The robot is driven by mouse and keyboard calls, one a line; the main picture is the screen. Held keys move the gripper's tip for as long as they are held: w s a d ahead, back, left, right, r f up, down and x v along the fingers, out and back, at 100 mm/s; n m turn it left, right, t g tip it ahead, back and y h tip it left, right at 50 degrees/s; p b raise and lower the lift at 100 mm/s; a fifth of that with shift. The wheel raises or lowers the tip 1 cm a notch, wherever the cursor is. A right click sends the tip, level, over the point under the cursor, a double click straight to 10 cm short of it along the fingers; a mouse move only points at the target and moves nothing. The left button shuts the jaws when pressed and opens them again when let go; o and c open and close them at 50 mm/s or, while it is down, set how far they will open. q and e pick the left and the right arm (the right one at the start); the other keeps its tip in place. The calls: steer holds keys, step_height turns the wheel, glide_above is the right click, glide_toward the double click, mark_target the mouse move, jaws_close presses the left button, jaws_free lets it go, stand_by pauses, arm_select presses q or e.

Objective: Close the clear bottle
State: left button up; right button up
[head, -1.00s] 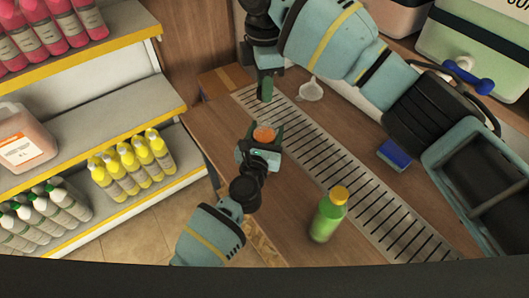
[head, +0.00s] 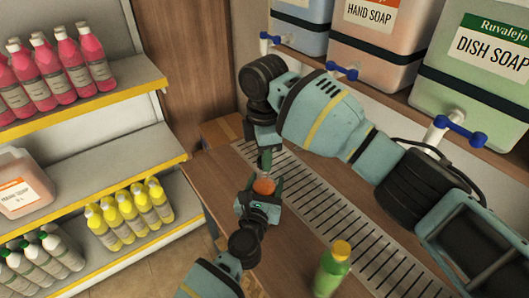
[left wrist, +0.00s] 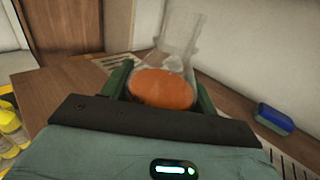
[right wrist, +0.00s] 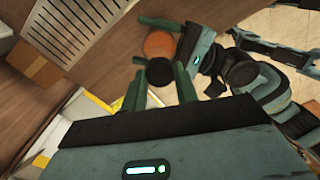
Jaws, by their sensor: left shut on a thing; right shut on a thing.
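The clear bottle (head: 264,187), with orange contents, stands on the wooden counter. My left gripper (head: 262,197) is shut around it; the left wrist view shows the orange contents (left wrist: 162,88) between the fingers. My right gripper (head: 265,165) is just above the bottle, pointing down. It is shut on a round dark cap (right wrist: 160,72), which shows in the right wrist view between its fingers, beside the orange of the bottle (right wrist: 158,43).
A green bottle with a yellow cap (head: 332,268) stands nearer on the counter. A slotted drain grate (head: 320,205) runs behind. A blue sponge (left wrist: 274,118) lies to the right. Large soap drums (head: 485,60) with blue taps stand at the back. Shelves of bottles are left.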

steer(key=shift+f, duration=0.9)
steer(key=shift+f, duration=0.55)
